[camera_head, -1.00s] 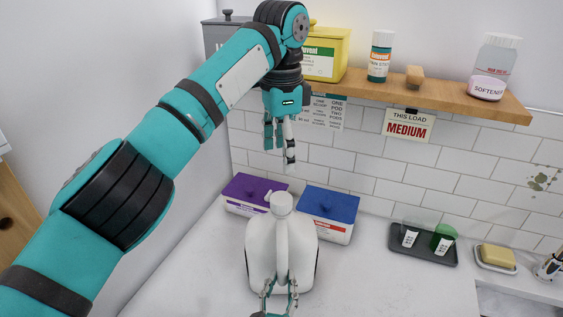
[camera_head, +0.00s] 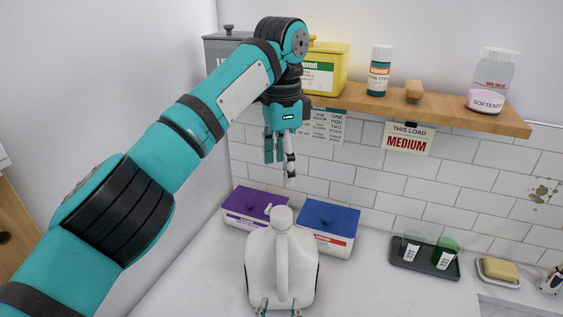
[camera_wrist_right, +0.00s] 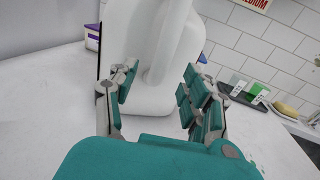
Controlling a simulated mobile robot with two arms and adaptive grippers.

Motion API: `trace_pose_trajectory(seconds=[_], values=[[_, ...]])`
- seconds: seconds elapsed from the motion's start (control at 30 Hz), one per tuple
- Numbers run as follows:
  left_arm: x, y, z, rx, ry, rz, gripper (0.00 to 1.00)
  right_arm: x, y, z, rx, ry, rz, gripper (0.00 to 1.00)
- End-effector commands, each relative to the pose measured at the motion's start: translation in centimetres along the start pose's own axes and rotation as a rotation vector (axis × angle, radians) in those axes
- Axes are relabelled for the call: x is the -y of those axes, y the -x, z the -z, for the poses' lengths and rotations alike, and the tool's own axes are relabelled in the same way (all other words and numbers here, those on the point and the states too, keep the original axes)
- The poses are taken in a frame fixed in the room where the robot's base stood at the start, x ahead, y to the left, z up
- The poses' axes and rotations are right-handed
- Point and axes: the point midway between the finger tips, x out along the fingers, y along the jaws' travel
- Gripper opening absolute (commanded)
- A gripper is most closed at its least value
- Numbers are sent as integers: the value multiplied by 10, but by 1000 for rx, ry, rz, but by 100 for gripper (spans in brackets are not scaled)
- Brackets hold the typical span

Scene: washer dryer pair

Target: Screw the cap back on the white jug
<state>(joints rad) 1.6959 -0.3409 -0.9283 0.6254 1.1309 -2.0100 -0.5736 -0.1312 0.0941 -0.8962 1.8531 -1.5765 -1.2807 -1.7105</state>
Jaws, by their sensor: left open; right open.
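The white jug (camera_head: 262,265) stands upright on the counter, its handle (camera_head: 282,262) facing me. A white cap (camera_head: 281,217) sits at the top of its neck, with a small pale piece jutting left. I cannot tell how tightly it sits. My left gripper (camera_head: 280,172) hangs open and empty, fingers down, above and behind the cap. My right gripper (camera_head: 280,306) is open at the bottom edge, on the near side of the jug. In the right wrist view its spread fingers (camera_wrist_right: 158,85) lie either side of the jug's lower handle area (camera_wrist_right: 160,50); contact is unclear.
A purple-lidded box (camera_head: 250,204) and a blue-lidded box (camera_head: 328,218) stand behind the jug. A shelf (camera_head: 455,112) with containers runs above, near my left gripper. A dark tray (camera_head: 425,263) and a soap dish (camera_head: 498,273) are right. Counter beside the jug is clear.

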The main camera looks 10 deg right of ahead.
Motion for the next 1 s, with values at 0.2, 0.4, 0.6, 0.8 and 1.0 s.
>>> trace_pose_trajectory(seconds=[0.2,0.4,0.6,0.8,1.0], values=[[0,0,0,0,0,0,70,0,50,1,-6,-2,0,49],[0,0,0,0,0,0,70,0,80,1,-3,0,0,49],[0,0,0,0,0,0,70,0,90,0,-1,-1,0,49],[0,0,0,0,0,0,70,0,90,0,-1,-1,0,49],[0,0,0,0,0,0,70,0,90,0,-1,-1,0,49]])
